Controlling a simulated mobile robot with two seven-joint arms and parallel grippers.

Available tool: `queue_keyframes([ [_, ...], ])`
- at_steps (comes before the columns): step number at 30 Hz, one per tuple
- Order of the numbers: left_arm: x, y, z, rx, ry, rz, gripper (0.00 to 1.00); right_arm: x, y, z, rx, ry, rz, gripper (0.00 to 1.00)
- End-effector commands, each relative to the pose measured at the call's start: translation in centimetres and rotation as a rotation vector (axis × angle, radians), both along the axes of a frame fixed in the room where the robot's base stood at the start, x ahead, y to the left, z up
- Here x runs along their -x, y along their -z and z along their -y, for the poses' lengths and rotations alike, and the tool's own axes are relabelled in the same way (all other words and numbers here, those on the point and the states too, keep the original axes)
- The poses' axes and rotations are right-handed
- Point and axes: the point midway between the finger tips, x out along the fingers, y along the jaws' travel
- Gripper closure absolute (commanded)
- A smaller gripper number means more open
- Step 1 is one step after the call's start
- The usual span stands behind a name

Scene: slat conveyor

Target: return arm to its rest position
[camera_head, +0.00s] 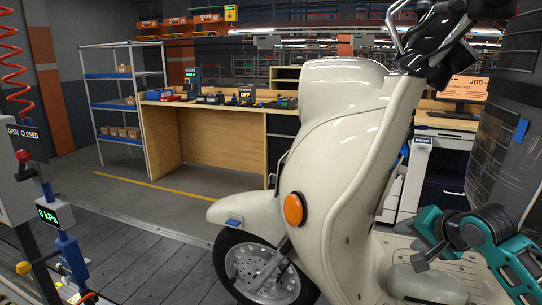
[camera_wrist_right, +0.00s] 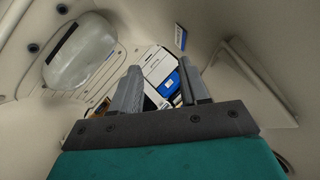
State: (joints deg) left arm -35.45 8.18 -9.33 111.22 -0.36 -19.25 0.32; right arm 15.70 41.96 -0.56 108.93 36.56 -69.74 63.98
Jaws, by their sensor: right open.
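My right arm comes in from the right edge of the head view, teal with dark grey joints. Its gripper (camera_head: 416,254) is beside the cream scooter (camera_head: 340,165), over its footboard area and behind the front shield. In the right wrist view the two grey fingers of the gripper (camera_wrist_right: 162,88) stand apart with nothing held between them. The pale inner surfaces of the scooter surround the gripper there. Whether the gripper touches the scooter cannot be told. My left gripper is not in view.
The scooter stands on the dark slat conveyor (camera_head: 140,262). A post with a pressure display (camera_head: 55,215) stands at the left. A wooden workbench (camera_head: 225,150) and a shelf rack (camera_head: 115,105) are behind. A dark wrapped stack (camera_head: 500,125) is at the right.

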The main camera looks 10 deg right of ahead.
Motion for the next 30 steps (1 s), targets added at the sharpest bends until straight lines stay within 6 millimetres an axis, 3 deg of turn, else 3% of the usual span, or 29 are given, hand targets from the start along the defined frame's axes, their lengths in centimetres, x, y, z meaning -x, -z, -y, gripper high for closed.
queue_keyframes([
  [1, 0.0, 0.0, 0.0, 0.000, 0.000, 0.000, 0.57, 0.8, 3.9, -1.8, 0.042, -0.066, -0.011, 0.55],
  [6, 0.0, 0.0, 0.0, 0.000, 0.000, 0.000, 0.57, 4.9, 13.7, -7.0, 0.233, -0.284, 0.020, 0.55],
  [12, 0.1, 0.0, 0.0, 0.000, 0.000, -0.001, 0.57, 12.7, 21.9, -13.3, 0.457, -0.515, 0.079, 0.55],
  [18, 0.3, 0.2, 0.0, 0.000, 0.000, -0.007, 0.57, 19.5, 25.1, -17.9, 0.642, -0.668, 0.138, 0.55],
  [21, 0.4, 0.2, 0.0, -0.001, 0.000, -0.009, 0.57, 21.3, 25.5, -19.0, 0.697, -0.707, 0.157, 0.55],
  [30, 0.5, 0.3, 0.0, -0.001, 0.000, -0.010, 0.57, 22.1, 25.7, -19.5, 0.730, -0.728, 0.168, 0.55],
])
